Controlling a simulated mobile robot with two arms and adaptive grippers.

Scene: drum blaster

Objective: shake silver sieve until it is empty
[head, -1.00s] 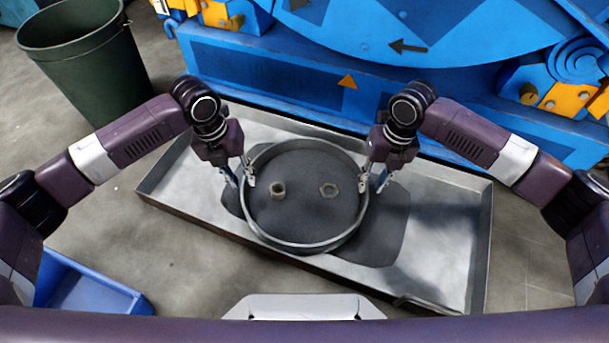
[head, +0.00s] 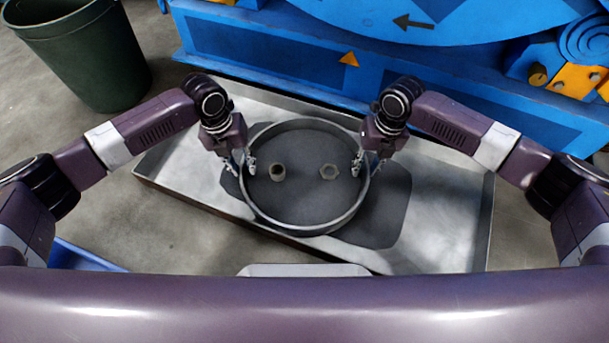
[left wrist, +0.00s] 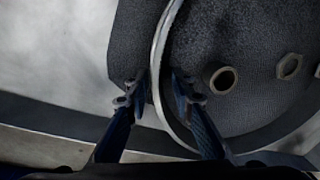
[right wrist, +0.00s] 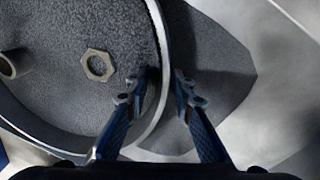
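The round silver sieve (head: 305,205) lies over the metal tray, with a raised rim and a dark speckled bottom. A short round bushing (head: 277,172) stands on its left half and a hexagonal nut (head: 329,171) lies on its right half. My left gripper (head: 243,166) is at the sieve's left rim; in the left wrist view its fingers (left wrist: 157,90) straddle the rim with small gaps. My right gripper (head: 367,165) is at the right rim; in the right wrist view its fingers (right wrist: 166,85) straddle the rim, also seemingly apart from it. Finger contact lower down is hidden.
The long metal tray (head: 450,205) has a dark patch (head: 392,220) beside and below the sieve. A blue machine (head: 270,55) stands behind it. A dark green bin (head: 85,60) is at the back left. A blue box (head: 80,258) is partly visible at lower left.

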